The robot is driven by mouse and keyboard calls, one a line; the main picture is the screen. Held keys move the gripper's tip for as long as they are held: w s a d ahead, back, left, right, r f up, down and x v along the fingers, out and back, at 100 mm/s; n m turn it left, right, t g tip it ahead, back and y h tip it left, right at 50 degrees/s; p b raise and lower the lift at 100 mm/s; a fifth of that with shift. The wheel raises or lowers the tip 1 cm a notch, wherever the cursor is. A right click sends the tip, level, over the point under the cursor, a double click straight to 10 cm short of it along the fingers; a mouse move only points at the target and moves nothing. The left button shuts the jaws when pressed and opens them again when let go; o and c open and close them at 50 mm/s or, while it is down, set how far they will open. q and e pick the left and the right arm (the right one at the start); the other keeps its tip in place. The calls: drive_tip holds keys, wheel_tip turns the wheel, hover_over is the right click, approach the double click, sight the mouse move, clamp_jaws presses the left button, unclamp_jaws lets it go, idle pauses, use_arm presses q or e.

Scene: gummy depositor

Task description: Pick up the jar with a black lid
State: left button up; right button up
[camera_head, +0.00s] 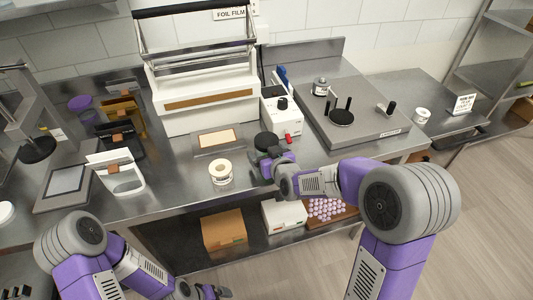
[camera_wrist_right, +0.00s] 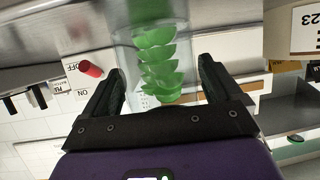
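The jar's round black lid (camera_head: 266,140) shows in the head view on the steel counter; my right gripper (camera_head: 268,160) is in front of it and hides most of its body. In the right wrist view, the clear jar (camera_wrist_right: 158,50) holds stacked green pieces. The right gripper's dark fingers (camera_wrist_right: 163,78) are spread apart, one on each side of the jar in the picture. Contact cannot be made out. The lid is not visible there. My left gripper (camera_head: 205,291) is low at the bottom edge of the head view, away from the counter, small and partly cut off.
A white tape roll (camera_head: 221,172) stands left of my right gripper. A white device with a red switch (camera_head: 281,115) stands close behind the jar. The foil film machine (camera_head: 205,95) is at the back. Boxes (camera_head: 223,231) sit on the lower shelf.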

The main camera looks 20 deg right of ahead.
drive_tip(key=c, duration=0.7)
drive_tip(key=shift+r, duration=0.1)
drive_tip(key=shift+c, duration=0.2)
wheel_tip(320, 180, up, 10)
drive_tip(key=p, duration=0.4)
drive_tip(key=shift+p, duration=0.3)
drive_tip(key=o, duration=0.4)
drive_tip(key=c, duration=0.8)
drive_tip(key=shift+m+h, duration=0.7)
drive_tip(key=shift+h, duration=0.1)
drive_tip(key=f, duration=0.2)
drive_tip(key=d+f, duration=0.1)
drive_tip(key=f, duration=0.1)
drive_tip(key=s+f, duration=0.1)
drive_tip(key=f, duration=0.1)
drive_tip(key=shift+d+f, duration=0.2)
drive_tip(key=shift+f, duration=0.05)
drive_tip(key=shift+c, duration=0.2)
drive_tip(key=shift+n+y, duration=0.7)
drive_tip(key=shift+y, duration=0.1)
drive_tip(key=r, duration=0.2)
drive_tip(key=a+r, duration=0.1)
drive_tip(key=r, duration=0.1)
drive_tip(key=w+r, duration=0.1)
drive_tip(key=r, duration=0.1)
drive_tip(key=shift+a+r, duration=0.15)
drive_tip(key=shift+a, duration=0.05)
